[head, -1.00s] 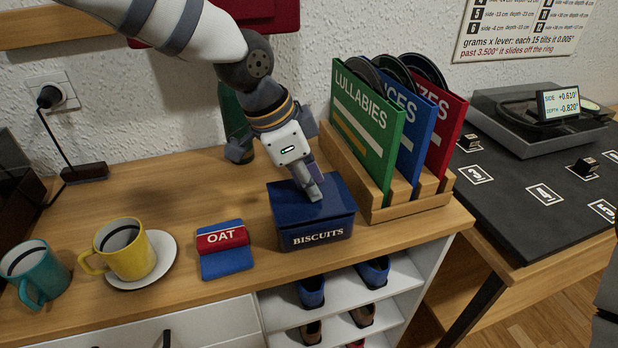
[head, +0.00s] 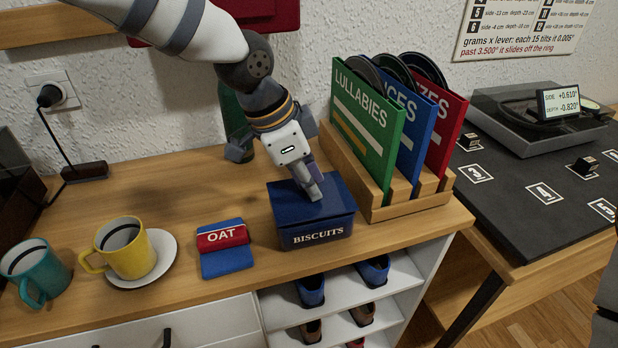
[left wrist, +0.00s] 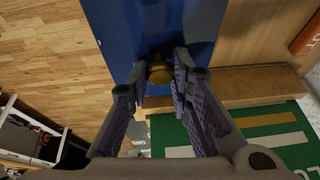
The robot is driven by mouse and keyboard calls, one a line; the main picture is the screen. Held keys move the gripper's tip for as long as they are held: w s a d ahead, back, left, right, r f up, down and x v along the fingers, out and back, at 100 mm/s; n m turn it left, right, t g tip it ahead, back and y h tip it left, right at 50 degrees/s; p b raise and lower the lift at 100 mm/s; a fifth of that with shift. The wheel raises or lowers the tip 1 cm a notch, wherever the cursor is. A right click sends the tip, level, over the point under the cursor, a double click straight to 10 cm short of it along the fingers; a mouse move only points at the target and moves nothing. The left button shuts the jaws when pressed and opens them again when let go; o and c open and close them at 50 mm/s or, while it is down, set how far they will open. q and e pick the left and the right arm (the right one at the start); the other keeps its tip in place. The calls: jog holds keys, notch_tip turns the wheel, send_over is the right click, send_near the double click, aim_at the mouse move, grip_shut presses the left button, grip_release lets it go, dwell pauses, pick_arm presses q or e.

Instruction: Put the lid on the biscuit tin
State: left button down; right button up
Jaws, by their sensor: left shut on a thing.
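The navy biscuit tin (head: 318,235) stands on the wooden cabinet top, with its BISCUITS label facing front. The blue lid (head: 338,186) lies level over the tin's top; I see no clear gap, but cannot tell whether it is fully seated. My left gripper (head: 314,193) points down at the lid's middle and hides the knob in the head view. In the left wrist view, the gripper (left wrist: 160,75) is shut on the lid's brass knob (left wrist: 159,73), with the blue lid (left wrist: 150,25) beyond it. My right gripper is not in view.
A wooden rack (head: 415,207) with record sleeves stands close to the tin's right. An OAT packet (head: 224,248), a yellow mug (head: 128,250) on a saucer and a teal mug (head: 35,270) stand left. The cabinet's front edge is close to the tin.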

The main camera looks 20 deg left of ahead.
pick_arm(q)
jog(key=shift+f, duration=0.25)
dwell(0.5)
jog(key=c, duration=1.4)
grip_release()
jog(key=shift+o, duration=0.2)
jog(key=o, duration=0.5)
jog(key=shift+r, duration=3.5)
jog(key=shift+c, duration=0.4)
